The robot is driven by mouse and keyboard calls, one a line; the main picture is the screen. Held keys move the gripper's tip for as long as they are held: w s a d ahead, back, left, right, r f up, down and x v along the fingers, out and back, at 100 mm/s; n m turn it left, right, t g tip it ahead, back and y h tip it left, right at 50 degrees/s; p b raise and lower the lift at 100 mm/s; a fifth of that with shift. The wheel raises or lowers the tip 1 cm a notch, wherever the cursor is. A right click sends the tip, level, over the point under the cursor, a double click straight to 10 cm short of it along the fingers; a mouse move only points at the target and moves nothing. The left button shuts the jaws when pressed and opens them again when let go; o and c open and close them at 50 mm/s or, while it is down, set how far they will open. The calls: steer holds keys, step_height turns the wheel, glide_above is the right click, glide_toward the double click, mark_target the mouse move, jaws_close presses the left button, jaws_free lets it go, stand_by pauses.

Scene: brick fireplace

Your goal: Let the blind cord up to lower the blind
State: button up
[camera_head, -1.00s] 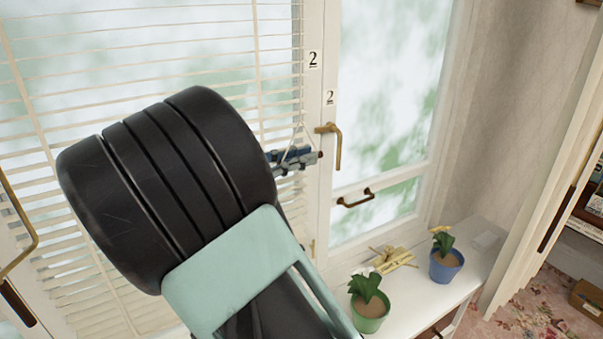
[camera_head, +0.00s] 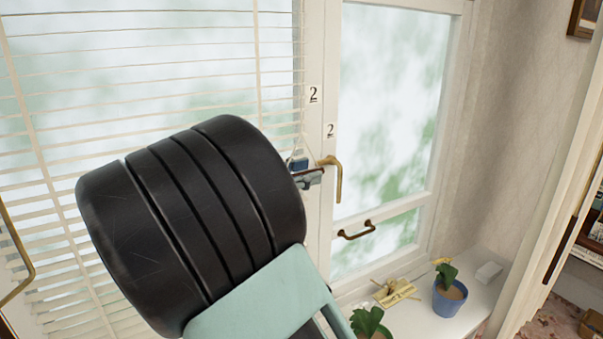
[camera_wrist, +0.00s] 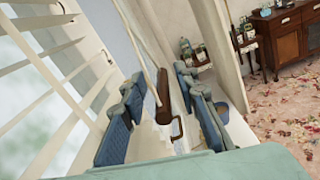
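The pale slatted blind (camera_head: 130,65) covers the left window and also shows at the left of the wrist view (camera_wrist: 40,62). A thin cord (camera_wrist: 150,62) runs down to a brown wooden-looking pull (camera_wrist: 163,90). The pull hangs between the blue-padded fingers of my gripper (camera_wrist: 158,84), with visible gaps on both sides. My gripper (camera_head: 306,173) is open around it, beside the window frame. In the head view my dark arm hides most of the gripper and the lower blind.
A brass window handle (camera_head: 339,178) is close to the right of my gripper. A brown pull handle (camera_head: 357,230) is on the right window. Below, a white sill (camera_head: 415,311) bears a blue pot (camera_head: 449,299), a green plant (camera_head: 368,322) and pale sticks (camera_head: 394,292).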

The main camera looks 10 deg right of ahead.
steer(key=v, duration=1.2)
